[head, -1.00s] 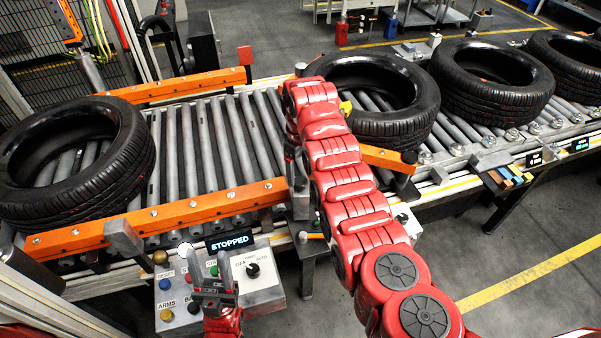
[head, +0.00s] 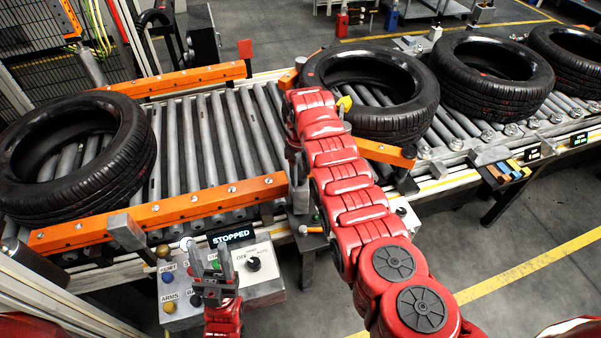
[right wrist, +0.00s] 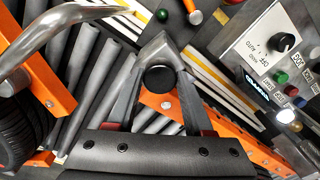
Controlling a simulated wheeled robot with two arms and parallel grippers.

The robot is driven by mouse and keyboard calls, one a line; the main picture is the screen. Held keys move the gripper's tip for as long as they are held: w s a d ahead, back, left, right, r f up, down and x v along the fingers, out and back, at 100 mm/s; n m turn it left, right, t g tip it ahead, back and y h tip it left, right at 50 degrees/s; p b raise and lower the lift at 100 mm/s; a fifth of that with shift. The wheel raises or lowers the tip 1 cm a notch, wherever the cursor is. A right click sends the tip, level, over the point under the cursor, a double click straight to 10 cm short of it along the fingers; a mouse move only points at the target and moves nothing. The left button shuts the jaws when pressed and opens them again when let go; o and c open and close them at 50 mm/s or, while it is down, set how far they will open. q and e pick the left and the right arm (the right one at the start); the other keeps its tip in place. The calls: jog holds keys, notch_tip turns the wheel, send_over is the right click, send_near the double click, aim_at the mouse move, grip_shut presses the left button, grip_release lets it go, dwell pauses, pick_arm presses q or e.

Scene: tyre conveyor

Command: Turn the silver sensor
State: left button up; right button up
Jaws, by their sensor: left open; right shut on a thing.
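My right gripper (right wrist: 160,48) is shut on the silver sensor, whose round black end (right wrist: 160,79) shows between the fingers in the right wrist view. The rest of the sensor is hard to make out there. In the head view my right gripper (head: 299,188) is at the right end of the near orange rail, mostly hidden by my red arm, and the sensor is not clear. My left gripper (head: 216,272) is open and empty, in front of the control box (head: 268,284).
The near orange rail (head: 180,209) borders the roller conveyor (head: 200,150). One tyre (head: 128,165) lies at left; several lie at right, the nearest tyre (head: 405,118) behind my right arm. The box's display (head: 231,236) reads STOPPED. The rollers between the tyres are clear.

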grip_shut()
jog(key=shift+w+f+n+b, duration=0.1)
jog(key=shift+f+n+b, duration=0.2)
jog(key=shift+b, duration=0.5)
jog(key=shift+n+b, duration=0.3)
jog(key=shift+b, duration=0.05)
jog(key=shift+r, duration=0.3)
jog(key=o, duration=1.2)
grip_release()
jog(key=shift+c, duration=0.2)
